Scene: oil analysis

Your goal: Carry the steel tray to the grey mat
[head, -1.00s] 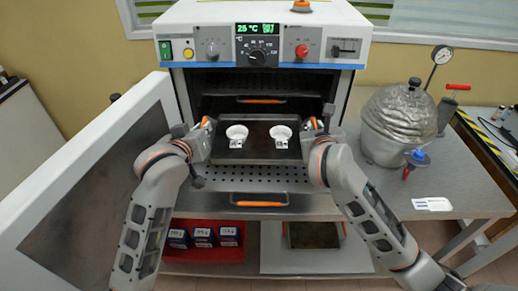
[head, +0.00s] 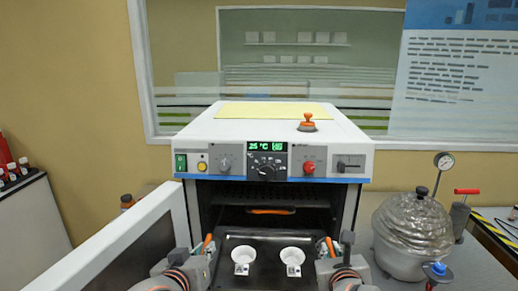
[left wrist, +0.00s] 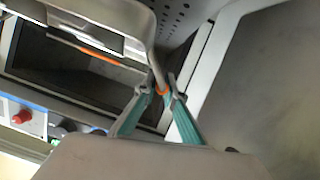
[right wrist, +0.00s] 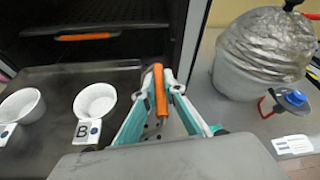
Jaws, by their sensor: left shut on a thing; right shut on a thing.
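The dark steel tray (head: 266,274) is in front of the oven opening, carrying two white dishes (head: 243,255) (head: 292,255) with tags. My left gripper (head: 207,246) is shut on the tray's left orange handle, also seen in the left wrist view (left wrist: 162,90). My right gripper (head: 329,247) is shut on the right orange handle (right wrist: 160,90). In the right wrist view, the nearer dish (right wrist: 95,101) has a tag marked B. The tray's near edge is cut off in the head view. I cannot make out a grey mat in the current views.
The oven (head: 270,140) stands behind the tray, its door (head: 130,245) swung open to the left. An orange-handled shelf (head: 271,210) is inside. To the right, a foil-wrapped vessel (head: 412,230) with a gauge and a blue-capped item (head: 438,270) stand on the bench.

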